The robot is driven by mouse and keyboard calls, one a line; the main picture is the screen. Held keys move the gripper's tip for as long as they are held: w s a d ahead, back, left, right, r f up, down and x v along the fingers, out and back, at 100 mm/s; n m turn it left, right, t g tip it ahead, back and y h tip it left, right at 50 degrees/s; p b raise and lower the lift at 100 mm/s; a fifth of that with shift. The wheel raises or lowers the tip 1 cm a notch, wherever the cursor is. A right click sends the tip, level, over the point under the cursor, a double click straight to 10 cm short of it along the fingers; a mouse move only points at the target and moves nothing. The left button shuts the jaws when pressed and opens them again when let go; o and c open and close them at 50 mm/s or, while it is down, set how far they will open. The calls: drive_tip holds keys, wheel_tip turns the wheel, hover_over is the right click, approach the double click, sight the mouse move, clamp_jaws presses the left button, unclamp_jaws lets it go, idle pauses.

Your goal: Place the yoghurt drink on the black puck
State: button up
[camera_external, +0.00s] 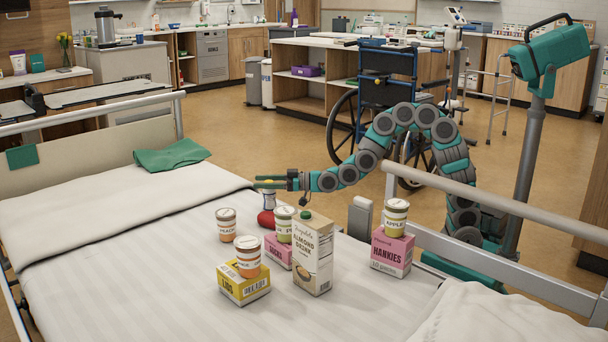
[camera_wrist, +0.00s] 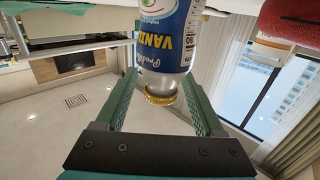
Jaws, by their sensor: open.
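The yoghurt drink is a bottle with a blue and white label and a gold cap. In the wrist view the bottle (camera_wrist: 166,45) appears upside down, its cap between my gripper's fingers (camera_wrist: 163,100). Gaps show beside the cap, so the fingers are open around it. In the external view my gripper (camera_external: 270,183) is at the top of the bottle (camera_external: 268,203), above the bed. A red object (camera_external: 266,219) partly hides the bottle's lower part. I cannot make out a black puck in either view.
On the bed (camera_external: 150,270) stand a peach jar (camera_external: 226,228), an almond drink carton (camera_external: 313,258), a yellow box (camera_external: 243,288) with a jar on it, and a pink hankies box (camera_external: 391,256) under an apple jar (camera_external: 396,218).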

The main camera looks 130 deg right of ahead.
drive_tip(key=v, duration=0.5)
drive_tip(key=shift+w+a+f, duration=0.1)
drive_tip(key=shift+a+f, duration=0.1)
drive_tip(key=shift+f, duration=0.15)
drive_tip(key=shift+s+a+r+b, duration=0.15)
drive_tip(key=shift+s+a+b, duration=0.2)
drive_tip(key=shift+s+a, duration=0.1)
drive_tip(key=shift+o, duration=0.6)
drive_tip(key=shift+s+a, duration=0.15)
